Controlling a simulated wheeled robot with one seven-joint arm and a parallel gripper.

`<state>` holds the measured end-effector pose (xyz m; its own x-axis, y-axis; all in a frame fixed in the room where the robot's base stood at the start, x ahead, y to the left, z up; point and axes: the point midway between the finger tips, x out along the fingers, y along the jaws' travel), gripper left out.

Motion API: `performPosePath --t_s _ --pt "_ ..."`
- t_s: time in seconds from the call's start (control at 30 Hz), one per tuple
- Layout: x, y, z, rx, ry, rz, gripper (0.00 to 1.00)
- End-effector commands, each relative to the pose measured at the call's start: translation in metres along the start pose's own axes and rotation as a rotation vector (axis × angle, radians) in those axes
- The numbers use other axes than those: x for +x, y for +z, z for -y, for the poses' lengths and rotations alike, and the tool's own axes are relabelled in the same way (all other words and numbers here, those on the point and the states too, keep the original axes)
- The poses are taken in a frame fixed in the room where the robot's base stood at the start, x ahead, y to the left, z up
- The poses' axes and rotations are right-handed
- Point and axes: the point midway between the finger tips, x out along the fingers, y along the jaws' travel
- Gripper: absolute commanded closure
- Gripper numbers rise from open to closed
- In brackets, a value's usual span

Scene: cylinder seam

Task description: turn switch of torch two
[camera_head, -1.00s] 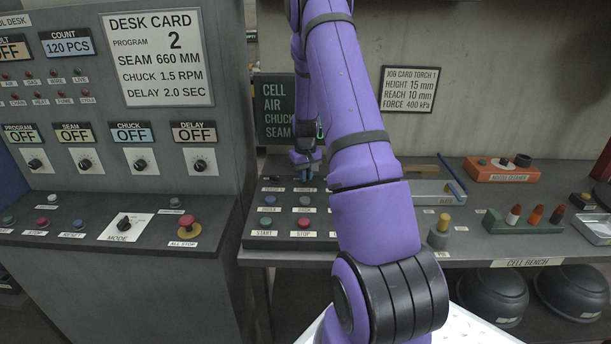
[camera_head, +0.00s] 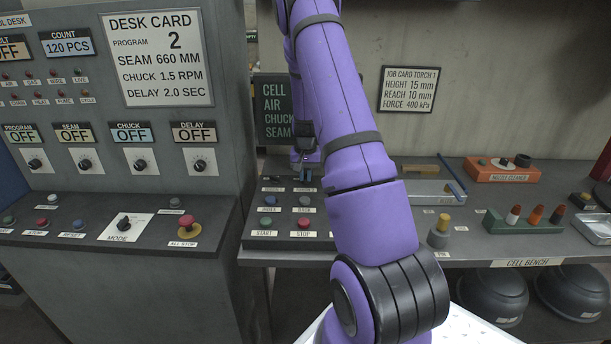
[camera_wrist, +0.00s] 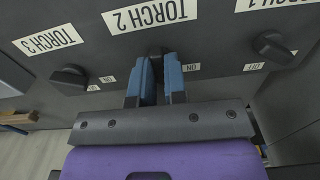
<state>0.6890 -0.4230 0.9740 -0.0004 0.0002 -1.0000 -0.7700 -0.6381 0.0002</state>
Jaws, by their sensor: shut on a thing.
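In the wrist view the torch panel is upside down, with the TORCH 2 label (camera_wrist: 150,14) at top centre. The torch two switch (camera_wrist: 160,72) lies below that label. It is mostly hidden between the blue fingertips of my gripper (camera_wrist: 161,78), which are shut on it, so I cannot read its position. A small ON tag (camera_wrist: 192,67) shows right of the fingers. In the head view my gripper (camera_head: 305,171) is at the back of the bench's control box, partly hidden by my arm.
In the wrist view the torch three knob (camera_wrist: 70,78) is to the left and the torch one knob (camera_wrist: 272,46) to the right, both clear of the fingers. In the head view the START button (camera_head: 265,222) and STOP button (camera_head: 303,222) sit in front of my gripper.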

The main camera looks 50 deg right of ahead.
Motion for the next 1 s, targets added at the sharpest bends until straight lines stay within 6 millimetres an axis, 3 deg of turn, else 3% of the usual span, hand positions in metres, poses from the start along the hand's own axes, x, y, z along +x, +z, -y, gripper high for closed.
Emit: performPosePath --t_s 0.27,0.3,0.4,0.77,1.0 --pt "-0.001 -0.001 0.0 0.002 -0.001 -0.003 1.0" --pt "-0.001 -0.001 0.0 0.002 -0.001 -0.003 0.8" --pt "-0.001 -0.001 0.0 0.002 -0.001 -0.002 0.62" --pt "-0.006 -0.001 0.0 0.0 -0.001 -0.002 0.62" --pt "-0.045 -0.001 0.0 0.0 -0.001 -0.005 0.62"
